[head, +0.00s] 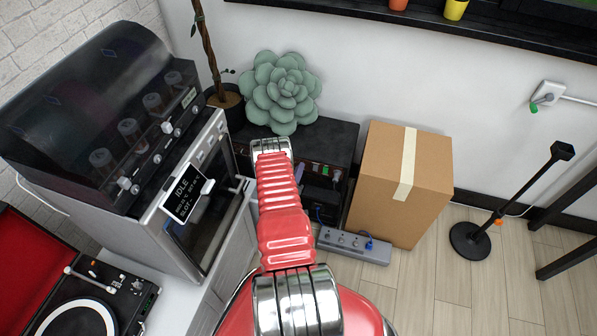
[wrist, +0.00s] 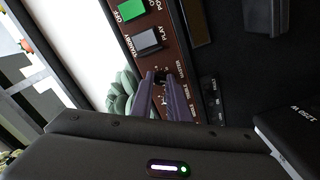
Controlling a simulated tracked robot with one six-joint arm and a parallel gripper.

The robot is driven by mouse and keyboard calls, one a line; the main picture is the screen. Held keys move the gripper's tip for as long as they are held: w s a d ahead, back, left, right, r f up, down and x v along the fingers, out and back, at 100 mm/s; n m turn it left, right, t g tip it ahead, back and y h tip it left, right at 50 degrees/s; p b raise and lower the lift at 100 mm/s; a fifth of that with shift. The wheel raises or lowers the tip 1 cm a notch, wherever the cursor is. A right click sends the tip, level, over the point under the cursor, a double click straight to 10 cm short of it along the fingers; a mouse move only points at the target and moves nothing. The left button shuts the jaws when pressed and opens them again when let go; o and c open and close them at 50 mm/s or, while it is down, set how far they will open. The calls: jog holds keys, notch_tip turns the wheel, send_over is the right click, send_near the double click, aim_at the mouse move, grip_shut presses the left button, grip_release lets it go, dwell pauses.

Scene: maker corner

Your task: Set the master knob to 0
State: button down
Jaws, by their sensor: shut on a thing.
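The master knob (wrist: 160,75) is a small dark knob on a brown panel (wrist: 174,62), by the "MASTER" label in the wrist view. My gripper (wrist: 160,82) has its two purple fingers shut on this knob. The fingertips cover most of it, so its pointer and setting cannot be read.
The panel also has a green power button (wrist: 131,9) and a grey standby/play button (wrist: 146,40). A cardboard box (head: 385,190) and a power strip (head: 352,246) stand right of the cabinet (head: 335,135). A succulent (head: 284,92) sits on top.

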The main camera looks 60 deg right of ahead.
jog(key=shift+a+f, duration=0.25)
jog(key=shift+f, duration=0.1)
jog(key=c, duration=2)
grip_release()
jog(key=o, duration=0.3)
jog(key=shift+d+r, duration=0.15)
jog(key=shift+r, duration=0.1)
jog(key=a, duration=0.4)
jog(key=s+a, duration=0.1)
jog(key=a, duration=0.4)
jog(key=s+a, duration=0.1)
jog(key=a, duration=0.3)
jog(key=shift+s+a, duration=0.1)
jog(key=shift+a, duration=0.25)
jog(key=shift+s, duration=0.1)
